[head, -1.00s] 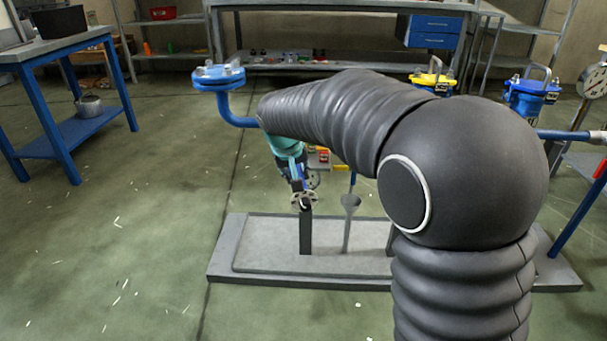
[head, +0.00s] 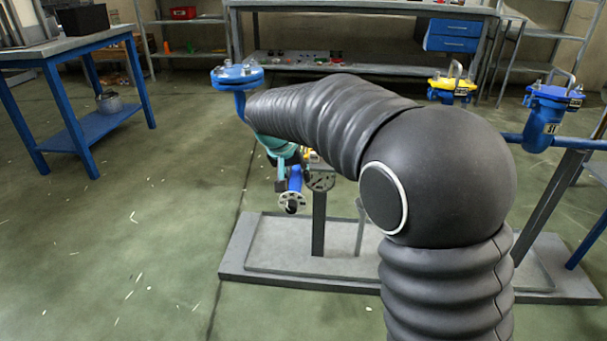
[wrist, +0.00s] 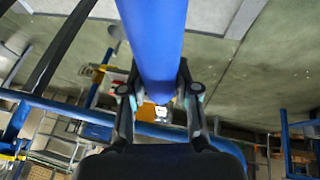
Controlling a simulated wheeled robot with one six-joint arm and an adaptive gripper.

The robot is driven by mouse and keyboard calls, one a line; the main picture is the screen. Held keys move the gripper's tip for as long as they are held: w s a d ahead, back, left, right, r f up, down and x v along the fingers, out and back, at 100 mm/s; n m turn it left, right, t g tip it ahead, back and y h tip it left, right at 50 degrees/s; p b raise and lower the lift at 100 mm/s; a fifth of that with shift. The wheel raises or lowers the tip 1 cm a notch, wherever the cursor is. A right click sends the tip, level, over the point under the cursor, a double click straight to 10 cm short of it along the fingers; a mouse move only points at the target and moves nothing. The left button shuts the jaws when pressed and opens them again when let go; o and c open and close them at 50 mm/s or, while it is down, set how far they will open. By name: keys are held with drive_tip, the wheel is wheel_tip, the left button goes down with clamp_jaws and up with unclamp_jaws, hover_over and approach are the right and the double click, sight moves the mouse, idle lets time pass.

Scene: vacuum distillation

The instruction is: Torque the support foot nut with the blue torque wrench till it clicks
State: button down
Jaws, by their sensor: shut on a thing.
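A blue torque wrench (head: 295,179) hangs from my gripper (head: 285,158), with a round grey end (head: 292,202) at the bottom. In the wrist view its blue handle (wrist: 155,40) lies between the fingers of my gripper (wrist: 160,88), which is shut on it. The round end hangs beside and left of the upright grey post (head: 319,222) on the grey base plate (head: 240,262). A disc-like part (head: 320,180) shows at the post's top. I cannot make out the support foot nut; my arm hides part of the stand.
A blue flange (head: 237,77) on a pipe stands behind my arm. Blue (head: 550,110) and yellow-topped (head: 452,88) fittings are at the right. A blue-legged table (head: 60,60) is at the left. The floor between table and base plate is clear.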

drive_tip(key=shift+r, duration=0.1)
drive_tip(key=w+d+n+y+p, duration=0.3)
drive_tip(key=w+d+n+y, duration=0.2)
drive_tip(key=w+d+n, duration=0.4)
drive_tip(key=d+n, duration=0.3)
drive_tip(key=d, duration=0.3)
drive_tip(key=shift+w+d+n+y, duration=0.15)
drive_tip(key=shift+d+n+y, duration=0.05)
drive_tip(key=shift+n+y, duration=0.1)
idle(1.7)
